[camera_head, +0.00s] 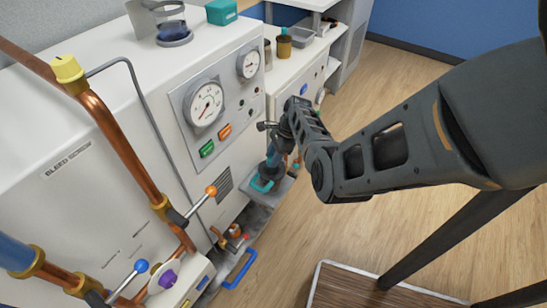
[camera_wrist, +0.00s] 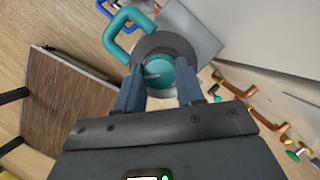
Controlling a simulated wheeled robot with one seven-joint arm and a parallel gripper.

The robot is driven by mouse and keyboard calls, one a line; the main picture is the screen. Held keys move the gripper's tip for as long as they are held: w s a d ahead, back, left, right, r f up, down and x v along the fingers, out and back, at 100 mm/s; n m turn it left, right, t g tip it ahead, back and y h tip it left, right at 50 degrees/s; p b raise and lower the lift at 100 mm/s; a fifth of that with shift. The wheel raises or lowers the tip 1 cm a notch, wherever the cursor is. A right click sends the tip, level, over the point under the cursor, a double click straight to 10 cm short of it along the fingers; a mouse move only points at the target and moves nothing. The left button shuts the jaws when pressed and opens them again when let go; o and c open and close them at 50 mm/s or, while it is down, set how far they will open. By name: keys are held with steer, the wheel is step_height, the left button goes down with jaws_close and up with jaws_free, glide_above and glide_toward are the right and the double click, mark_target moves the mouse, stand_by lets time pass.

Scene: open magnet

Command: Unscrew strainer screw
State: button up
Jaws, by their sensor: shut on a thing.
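The strainer screw (camera_wrist: 172,78) shows in the wrist view as a round teal top inside a dark grey ring. A teal loop handle (camera_wrist: 121,36) is at its upper left. My gripper (camera_wrist: 162,82) has one blue finger on each side of the teal top and is shut on it. In the head view my gripper (camera_head: 273,165) points down beside the machine's front, low between the white cabinets. A teal handle (camera_head: 262,185) shows just below the fingers. The fingers and arm hide most of the screw there.
The white cabinet (camera_head: 60,165) with copper pipes and gauges stands close on the left. A grey block (camera_wrist: 192,28) is behind the screw in the wrist view. A blue handle (camera_head: 240,270) is low in front. A wooden-topped platform (camera_head: 345,290) stands on the floor. Open floor (camera_head: 420,235) lies right.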

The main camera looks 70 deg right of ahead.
steer(key=n+b, duration=0.1)
steer(key=n, duration=0.1)
steer(key=n+g+y+b, duration=0.1)
steer(key=n, duration=0.2)
steer(key=shift+w+d+f+n+g, duration=0.1)
steer(key=shift+w+f+n+g, duration=0.05)
steer(key=shift+n+g, duration=0.15)
steer(key=shift+n+g+y+b, duration=0.3)
steer(key=shift+n+g+b, duration=0.55)
steer(key=shift+n, duration=1.35)
steer(key=o, duration=1)
steer(key=shift+o, duration=0.2)
steer(key=shift+r, duration=0.25)
steer(key=v, duration=0.7)
steer(key=shift+d+r+p, duration=0.2)
steer(key=shift+r+p, duration=0.05)
steer(key=shift+p, duration=0.05)
